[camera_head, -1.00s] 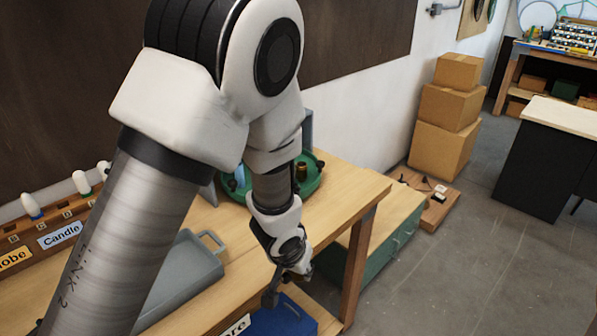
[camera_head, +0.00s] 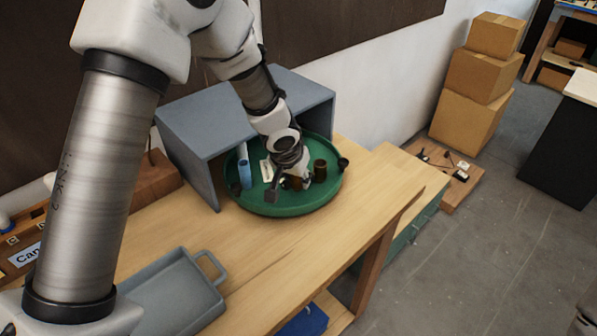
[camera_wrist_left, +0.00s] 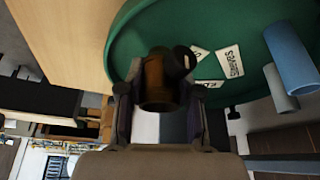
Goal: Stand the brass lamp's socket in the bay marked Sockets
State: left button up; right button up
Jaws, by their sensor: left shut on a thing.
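My left gripper (camera_head: 285,188) is over the green round tray (camera_head: 285,209). In the left wrist view my left gripper (camera_wrist_left: 160,105) is shut on a dark brown, brass-toned cylindrical socket (camera_wrist_left: 156,82). Its lower end is hidden, so I cannot tell whether it touches the tray. White label cards lie on the tray; one, upside down in the left wrist view, seems to read Sleeves (camera_wrist_left: 231,61). I cannot read a Sockets label. My right gripper is not in view.
Dark brown cylinders (camera_head: 320,170) and a blue tube (camera_head: 244,168) stand on the tray close to the gripper. A grey open-fronted shelter (camera_head: 195,125) stands over the tray's back. A grey handled tray (camera_head: 170,290) is at the front left. Bench top between is clear.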

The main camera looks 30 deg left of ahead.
aim_at(298, 196)
pick_arm(q)
jog(key=shift+w+r+p, duration=0.35)
jog(key=shift+w+p, duration=0.05)
jog(key=shift+w, duration=0.05)
jog(key=f+b, duration=0.3)
jog(key=shift+s+f, duration=0.3)
jog(key=shift+f, duration=0.05)
jog(key=shift+w+f, duration=0.1)
jog(key=shift+f, duration=0.05)
jog(key=shift+w, duration=0.3)
jog(key=shift+s+f+b, duration=0.15)
jog(key=shift+s+b, duration=0.05)
jog(key=shift+b, duration=0.15)
jog(key=o, duration=0.9)
jog(key=shift+c, duration=0.2)
jog(key=shift+o, duration=1.1)
jog(key=shift+w, duration=0.1)
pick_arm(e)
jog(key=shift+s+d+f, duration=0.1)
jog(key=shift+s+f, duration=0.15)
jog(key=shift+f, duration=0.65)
